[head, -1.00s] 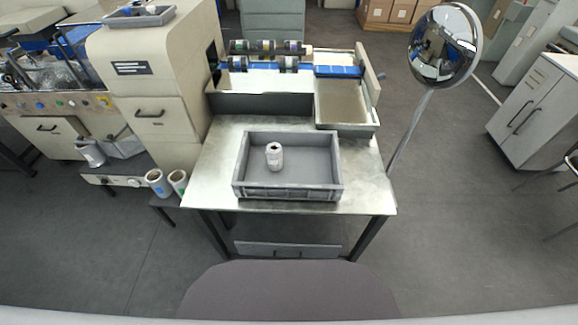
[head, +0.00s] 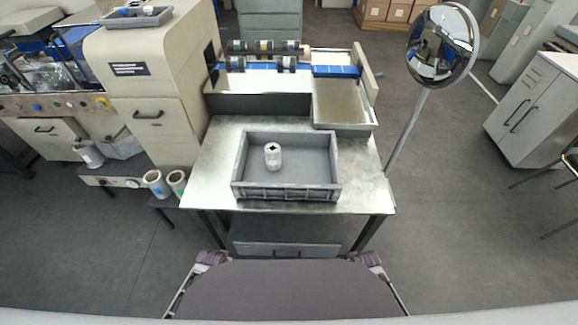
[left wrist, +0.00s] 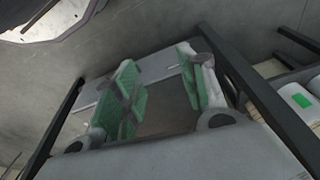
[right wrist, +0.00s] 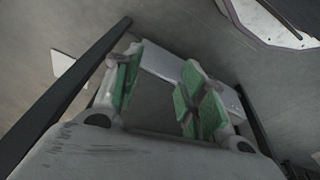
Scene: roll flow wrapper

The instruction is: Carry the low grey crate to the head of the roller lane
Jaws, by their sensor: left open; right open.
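The low grey crate (head: 240,178) sits upright on the metal table (head: 215,150), near its front edge. A small white roll (head: 272,156) stands inside it, left of the middle. My left gripper (left wrist: 160,95) shows green-padded fingers spread apart and empty, low near the table's dark legs. My right gripper (right wrist: 155,95) is also open and empty, near the table frame. In the head view only parts of my arms show at the bottom, well short of the crate.
A beige machine (head: 150,75) stands left of the lane. A shallow metal tray (head: 342,100) sits at the lane's right. A round mirror (head: 441,45) on a pole stands right of the table. Open floor lies on the right.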

